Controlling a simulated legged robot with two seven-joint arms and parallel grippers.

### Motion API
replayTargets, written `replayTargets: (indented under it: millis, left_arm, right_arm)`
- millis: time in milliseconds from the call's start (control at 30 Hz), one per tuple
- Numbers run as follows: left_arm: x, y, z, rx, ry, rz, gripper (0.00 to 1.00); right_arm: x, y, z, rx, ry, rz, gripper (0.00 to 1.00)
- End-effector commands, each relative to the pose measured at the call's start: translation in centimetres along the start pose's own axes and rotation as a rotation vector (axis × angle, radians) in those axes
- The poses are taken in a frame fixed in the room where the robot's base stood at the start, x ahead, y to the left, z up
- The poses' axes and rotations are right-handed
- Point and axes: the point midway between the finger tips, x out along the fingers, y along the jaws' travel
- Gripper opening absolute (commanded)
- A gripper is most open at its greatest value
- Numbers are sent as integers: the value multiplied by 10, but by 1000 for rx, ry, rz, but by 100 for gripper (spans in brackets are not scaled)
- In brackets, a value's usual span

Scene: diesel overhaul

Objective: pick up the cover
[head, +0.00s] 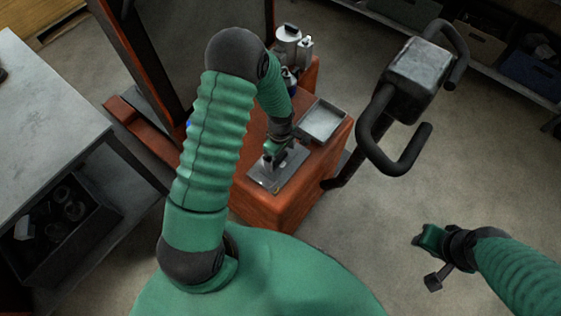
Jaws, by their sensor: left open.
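A flat grey metal plate, which looks like the cover (291,176), lies on the near part of the orange-red block's top. My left gripper (270,164) is open and points down right over the plate. Its fingertips are small and partly hidden, so I cannot tell whether they touch it. My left arm hides part of the block's left side. My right gripper (428,258) hangs over the bare floor at the lower right, well away from the plate.
A shallow metal tray (322,120) sits on the block (287,212) behind the plate. Metal canisters (291,45) stand at the back. A post with a grey box and black handles (418,68) rises at right. A grey bench (45,120) is at left.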

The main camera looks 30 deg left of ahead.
Motion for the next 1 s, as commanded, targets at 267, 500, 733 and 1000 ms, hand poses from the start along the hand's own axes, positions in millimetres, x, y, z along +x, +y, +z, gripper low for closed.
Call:
replayTargets:
  millis: [267, 500, 733, 1000]
  left_arm:
    - [20, 1, 0, 0, 1, 1, 98]
    - [19, 0, 0, 0, 1, 1, 77]
    - [19, 1, 0, 0, 1, 1, 47]
    - [19, 1, 0, 0, 1, 2, 16]
  right_arm:
    - [-2, 0, 0, -1, 0, 0, 36]
    - [-2, 0, 0, 0, 0, 0, 36]
    - [-2, 0, 0, 0, 0, 0, 36]
    - [-2, 0, 0, 0, 0, 0, 36]
